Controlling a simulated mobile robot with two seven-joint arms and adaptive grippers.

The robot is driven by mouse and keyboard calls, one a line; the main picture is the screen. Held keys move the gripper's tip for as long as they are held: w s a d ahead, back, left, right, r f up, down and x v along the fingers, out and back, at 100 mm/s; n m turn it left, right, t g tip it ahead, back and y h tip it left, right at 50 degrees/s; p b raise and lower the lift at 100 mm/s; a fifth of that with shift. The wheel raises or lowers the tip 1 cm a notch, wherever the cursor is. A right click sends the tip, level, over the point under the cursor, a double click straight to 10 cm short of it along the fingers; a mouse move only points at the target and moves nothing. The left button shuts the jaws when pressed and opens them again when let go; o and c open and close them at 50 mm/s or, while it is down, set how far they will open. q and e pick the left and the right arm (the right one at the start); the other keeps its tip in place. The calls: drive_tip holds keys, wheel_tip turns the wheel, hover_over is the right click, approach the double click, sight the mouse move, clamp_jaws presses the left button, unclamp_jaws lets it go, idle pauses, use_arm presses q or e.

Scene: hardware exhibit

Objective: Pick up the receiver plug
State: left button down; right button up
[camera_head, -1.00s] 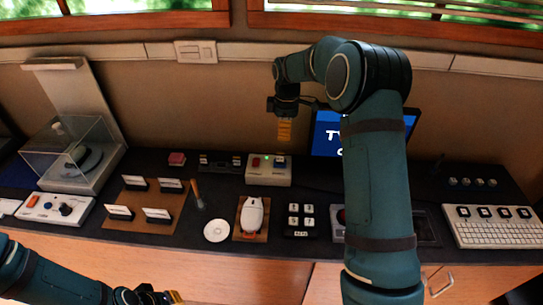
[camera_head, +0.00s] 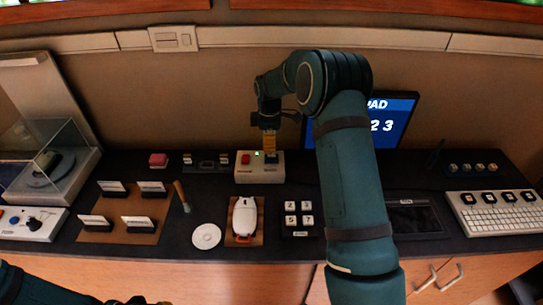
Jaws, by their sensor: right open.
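A small light-grey box (camera_head: 258,178) stands on the dark counter, left of the screen. It carries a red block (camera_head: 246,159), a green light (camera_head: 257,154) and a dark blue block (camera_head: 271,160). I cannot tell for sure which part is the receiver plug. My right gripper (camera_head: 269,152) points down with yellow fingers, open, right over the blue block and partly hiding it. I cannot see whether the fingers touch it. My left gripper (camera_head: 140,301) shows only its top at the bottom edge, in front of the counter; its fingers are hidden.
A screen (camera_head: 395,115) stands behind my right arm. A white mouse-shaped thing (camera_head: 244,215), a disc (camera_head: 206,236), a small keypad (camera_head: 299,217) and a brown card board (camera_head: 119,230) lie in front. A keyboard (camera_head: 495,212) is at right, a clear case (camera_head: 45,152) at left.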

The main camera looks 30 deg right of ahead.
sight(272, 155)
drive_tip(key=f, duration=0.3)
drive_tip(key=f+b, duration=0.1)
drive_tip(key=f, duration=0.1)
drive_tip(key=shift+d+f, duration=0.3)
drive_tip(key=shift+d, duration=0.05)
clamp_jaws()
